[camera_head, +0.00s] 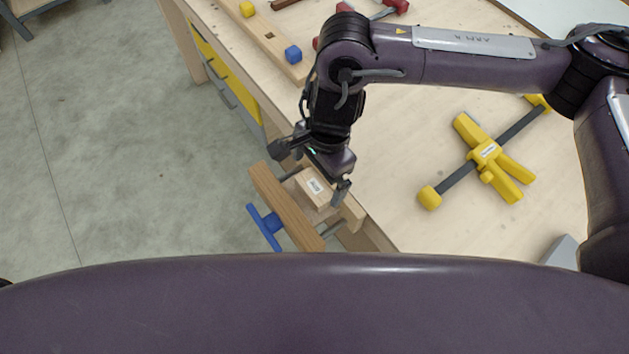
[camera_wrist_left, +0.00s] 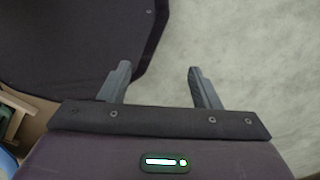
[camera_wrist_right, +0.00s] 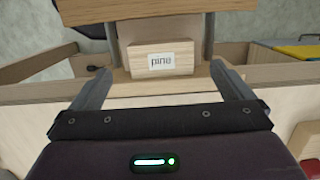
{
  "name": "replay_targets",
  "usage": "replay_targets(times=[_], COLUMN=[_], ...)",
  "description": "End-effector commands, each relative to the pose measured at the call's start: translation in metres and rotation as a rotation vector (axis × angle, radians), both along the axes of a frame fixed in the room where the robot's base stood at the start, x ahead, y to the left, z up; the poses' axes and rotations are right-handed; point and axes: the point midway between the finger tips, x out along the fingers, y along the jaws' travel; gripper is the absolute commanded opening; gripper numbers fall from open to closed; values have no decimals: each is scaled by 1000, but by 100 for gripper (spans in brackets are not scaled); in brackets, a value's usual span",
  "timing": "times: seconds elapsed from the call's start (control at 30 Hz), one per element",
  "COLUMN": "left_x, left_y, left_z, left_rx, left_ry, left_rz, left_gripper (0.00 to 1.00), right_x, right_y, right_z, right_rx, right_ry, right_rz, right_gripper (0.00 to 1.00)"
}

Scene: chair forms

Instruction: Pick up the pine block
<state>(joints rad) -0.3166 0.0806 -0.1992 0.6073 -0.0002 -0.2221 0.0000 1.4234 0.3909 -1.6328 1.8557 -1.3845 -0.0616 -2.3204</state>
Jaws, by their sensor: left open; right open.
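The pine block (camera_head: 312,186) is a pale wooden block with a white label, sitting in the wooden vise (camera_head: 284,210) at the bench's edge. In the right wrist view the block (camera_wrist_right: 163,72) shows its label, reading "pine", between my fingers. My right gripper (camera_head: 316,186) is open above the vise, with one finger on either side of the block. I cannot tell whether they touch it. My left gripper (camera_wrist_left: 159,74) is open and empty over the grey floor; it does not show in the head view.
The vise has a blue handle (camera_head: 266,226) and metal rods. A yellow clamp (camera_head: 484,152) lies on the workbench (camera_head: 392,215) to the right. Open floor lies left.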

Motion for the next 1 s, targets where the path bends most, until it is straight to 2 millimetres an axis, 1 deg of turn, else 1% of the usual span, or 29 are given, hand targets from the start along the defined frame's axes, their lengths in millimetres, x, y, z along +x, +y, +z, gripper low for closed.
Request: replay_targets(times=[0.03,0.13,0.2,0.3,0.4,0.47,0.57,0.8,0.9,0.93,1.0], left_x=[-2,0,7,24,35,36,33,18,17,17,17], left_y=[0,-1,-1,-2,-3,-4,-3,-2,-2,-2,-2], left_z=[8,18,19,22,24,23,23,21,21,21,21], left_rx=[0,-1,-1,-4,-6,-7,-5,-4,-3,-3,-4], left_ry=[3,-1,-11,-35,-53,-54,-49,-28,-25,-25,-26], left_rz=[0,0,-1,-1,-1,-1,-1,-1,-1,-1,-1], left_gripper=[57,57,57,57,57,57,57,57,57,57,57], right_x=[-2,-4,-4,-5,-4,-4,-4,-4,-4,-4,-4], right_y=[0,1,2,4,4,4,4,4,4,4,4], right_z=[-3,-19,-30,-40,-43,-44,-44,-43,-43,-43,-43], right_rx=[-2,-2,-1,0,0,1,0,0,0,0,0], right_ry=[3,5,3,2,-1,-2,-1,-1,-1,-1,-1], right_rz=[-2,-2,-3,-1,-1,0,-1,-1,-1,-1,-1], right_gripper=[100,100,100,100,100,100,100,69,56,54,54])
